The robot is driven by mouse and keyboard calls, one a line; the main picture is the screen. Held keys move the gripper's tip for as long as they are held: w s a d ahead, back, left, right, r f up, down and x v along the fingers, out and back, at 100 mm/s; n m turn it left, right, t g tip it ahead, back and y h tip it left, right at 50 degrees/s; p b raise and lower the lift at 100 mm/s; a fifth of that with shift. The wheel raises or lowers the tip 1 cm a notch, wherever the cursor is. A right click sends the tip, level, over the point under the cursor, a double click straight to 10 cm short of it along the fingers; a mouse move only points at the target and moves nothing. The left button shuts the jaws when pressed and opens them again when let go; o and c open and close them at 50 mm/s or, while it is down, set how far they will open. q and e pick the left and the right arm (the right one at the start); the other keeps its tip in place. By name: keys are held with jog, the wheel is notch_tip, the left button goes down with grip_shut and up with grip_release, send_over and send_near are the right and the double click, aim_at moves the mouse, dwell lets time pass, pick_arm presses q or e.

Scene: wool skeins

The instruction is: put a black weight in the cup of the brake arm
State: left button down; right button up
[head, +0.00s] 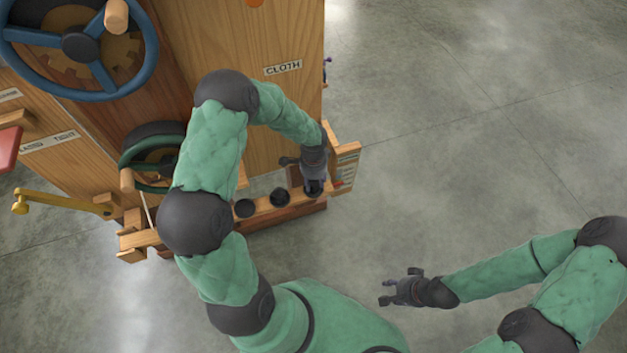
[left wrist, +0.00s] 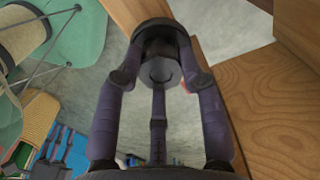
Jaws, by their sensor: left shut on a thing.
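My left gripper (head: 313,186) is at the right end of a wooden ledge on the machine's front. In the left wrist view its fingers (left wrist: 158,75) close around a dark round weight (left wrist: 160,68). In the head view the hand mostly hides this weight, and I cannot tell whether it still touches the ledge. Two more black weights (head: 280,197) (head: 244,208) sit in the ledge to the left. A brass-yellow arm (head: 65,201) with a small cup-like end (head: 20,203) sticks out at the far left, probably the brake arm. My right gripper (head: 390,292) is open and empty over the floor.
A small labelled wooden board (head: 346,165) stands right of my left gripper. The floor at right is clear.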

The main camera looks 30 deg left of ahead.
aim_at(314, 182)
pick_arm(q)
jog(key=shift+f, duration=0.1)
jog(key=c, duration=0.7)
grip_release()
notch_tip(314, 182, up, 12)
